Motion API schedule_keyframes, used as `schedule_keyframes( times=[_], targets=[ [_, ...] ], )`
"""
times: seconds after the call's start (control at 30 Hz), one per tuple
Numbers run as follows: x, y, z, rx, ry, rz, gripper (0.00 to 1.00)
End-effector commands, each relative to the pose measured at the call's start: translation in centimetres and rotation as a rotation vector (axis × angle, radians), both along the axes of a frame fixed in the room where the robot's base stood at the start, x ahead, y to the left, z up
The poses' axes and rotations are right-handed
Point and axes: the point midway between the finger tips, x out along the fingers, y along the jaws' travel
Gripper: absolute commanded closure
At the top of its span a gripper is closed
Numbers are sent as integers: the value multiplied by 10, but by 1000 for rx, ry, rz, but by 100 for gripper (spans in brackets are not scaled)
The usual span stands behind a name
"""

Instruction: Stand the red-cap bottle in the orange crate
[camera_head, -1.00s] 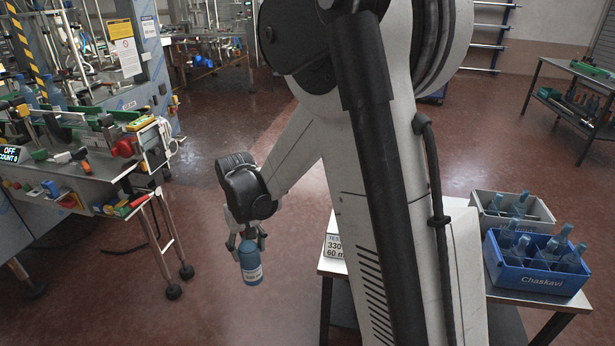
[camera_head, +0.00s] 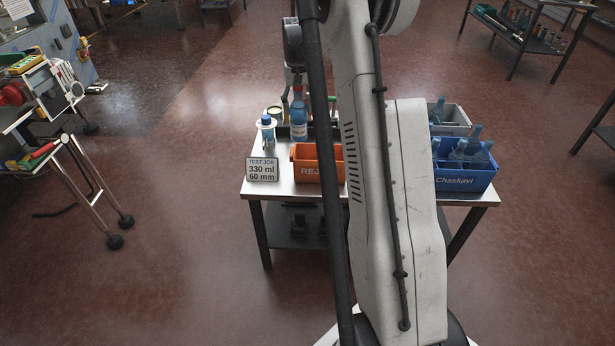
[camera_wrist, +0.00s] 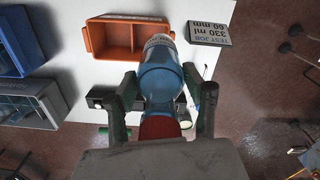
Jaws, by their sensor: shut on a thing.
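The blue bottle (camera_head: 299,122) with a white label hangs about upright in my gripper (camera_head: 297,86). In the wrist view the bottle (camera_wrist: 162,78) points away from the camera, its red cap (camera_wrist: 160,127) between the fingers, which are shut on its upper part. The orange crate (camera_head: 306,171), marked "REJ...", stands on the steel table. In the head view my arm hides its right part, and the bottle appears behind its left end. In the wrist view the crate (camera_wrist: 97,37) shows two compartments that look empty; the bottle overlaps its near right edge.
A "330 ml 60 mm" sign (camera_head: 262,170) stands left of the crate. A small blue-and-white container (camera_head: 267,130) is behind the sign. A blue crate of bottles (camera_head: 468,181) and a grey crate (camera_head: 457,128) stand at the table's right. My arm hides the table's middle.

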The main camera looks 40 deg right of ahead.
Motion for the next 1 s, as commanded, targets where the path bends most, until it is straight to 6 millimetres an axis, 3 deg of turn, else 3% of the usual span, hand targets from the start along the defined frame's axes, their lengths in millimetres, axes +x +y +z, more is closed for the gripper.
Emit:
schedule_keyframes(
  times=[0.1, 0.27, 0.7, 0.83, 1.0],
  targets=[
    [-4, -24, 0, 0, 0, -31, 100],
    [-6, -35, -9, 0, 0, -43, 100],
    [-6, -34, -103, 0, 0, -42, 100],
    [-6, -33, -124, 0, 0, -42, 100],
    [-6, -33, -135, 0, 0, -42, 100]
  ],
)
